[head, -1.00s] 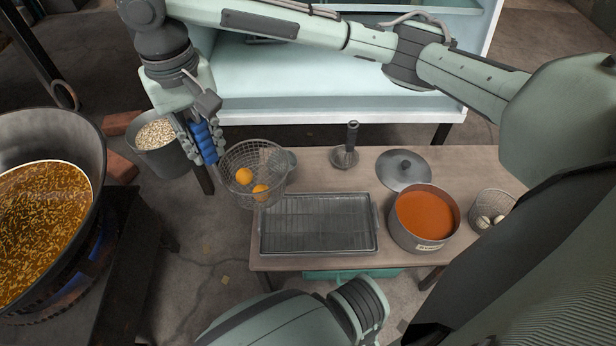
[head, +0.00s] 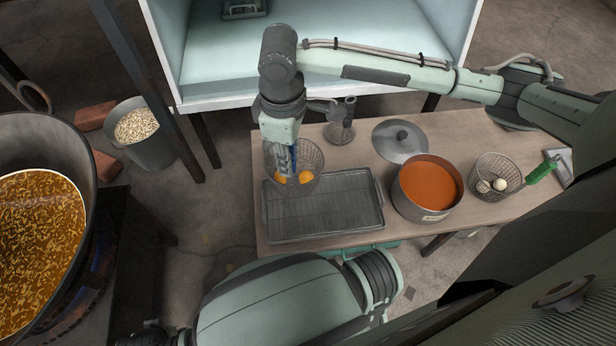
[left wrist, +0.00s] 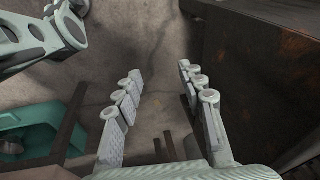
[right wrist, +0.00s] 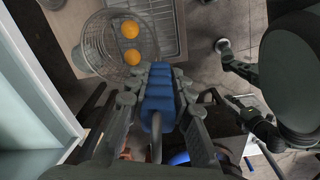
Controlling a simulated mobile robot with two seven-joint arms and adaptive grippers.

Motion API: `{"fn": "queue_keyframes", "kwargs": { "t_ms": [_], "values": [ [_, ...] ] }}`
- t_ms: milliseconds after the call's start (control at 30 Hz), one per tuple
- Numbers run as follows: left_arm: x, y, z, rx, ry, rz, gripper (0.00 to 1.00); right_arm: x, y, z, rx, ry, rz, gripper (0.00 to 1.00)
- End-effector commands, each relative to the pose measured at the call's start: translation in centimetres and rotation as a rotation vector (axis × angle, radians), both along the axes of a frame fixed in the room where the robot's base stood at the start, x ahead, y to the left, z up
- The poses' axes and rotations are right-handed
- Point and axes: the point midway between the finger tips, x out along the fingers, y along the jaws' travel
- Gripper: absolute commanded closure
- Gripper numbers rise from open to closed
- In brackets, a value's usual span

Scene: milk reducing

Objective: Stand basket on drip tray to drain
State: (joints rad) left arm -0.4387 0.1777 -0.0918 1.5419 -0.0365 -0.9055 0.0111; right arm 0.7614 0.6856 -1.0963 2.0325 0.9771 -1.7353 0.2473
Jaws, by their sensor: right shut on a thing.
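A round wire basket (head: 312,160) with two orange balls in it hangs from my right gripper (head: 283,158), which is shut on its blue handle (right wrist: 160,92). The basket also shows in the right wrist view (right wrist: 97,45). In the head view it overlaps the back left part of the grey drip tray (head: 340,215), a shallow tray with a wire rack. I cannot tell whether basket and rack touch. My left gripper (left wrist: 160,85) is open and empty above the floor; it is hidden in the head view.
A pot of orange liquid (head: 430,190) stands right of the tray, with a lid (head: 402,140) behind it. A second wire basket (head: 497,175) stands farther right. A large pan (head: 45,230) is at far left.

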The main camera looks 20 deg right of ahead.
Motion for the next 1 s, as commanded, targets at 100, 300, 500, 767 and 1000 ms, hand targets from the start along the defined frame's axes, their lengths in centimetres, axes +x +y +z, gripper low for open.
{"fn": "queue_keyframes", "kwargs": {
  "t_ms": [100,300,500,767,1000],
  "values": [
    [-0.4,0.0,-0.1,0.0,0.005,0.0,0.6,-1.8,-1.1,-1.8,-0.003,-0.001,0.179,1.0],
    [-0.5,0.0,-0.1,0.001,0.008,0.0,0.6,-3.4,-2.0,-3.4,-0.007,-0.007,0.375,1.0],
    [-0.5,0.0,-0.1,0.0,0.007,0.0,0.6,-3.9,-2.2,-4.3,-0.007,-0.009,0.433,1.0],
    [0.7,0.0,0.3,-0.001,-0.007,0.003,0.6,-3.9,-2.2,-6.8,-0.008,-0.007,0.432,1.0],
    [2.3,-0.5,3.0,-0.011,-0.035,0.019,0.6,-3.8,-2.2,-8.5,-0.008,-0.011,0.431,1.0]
  ]
}}
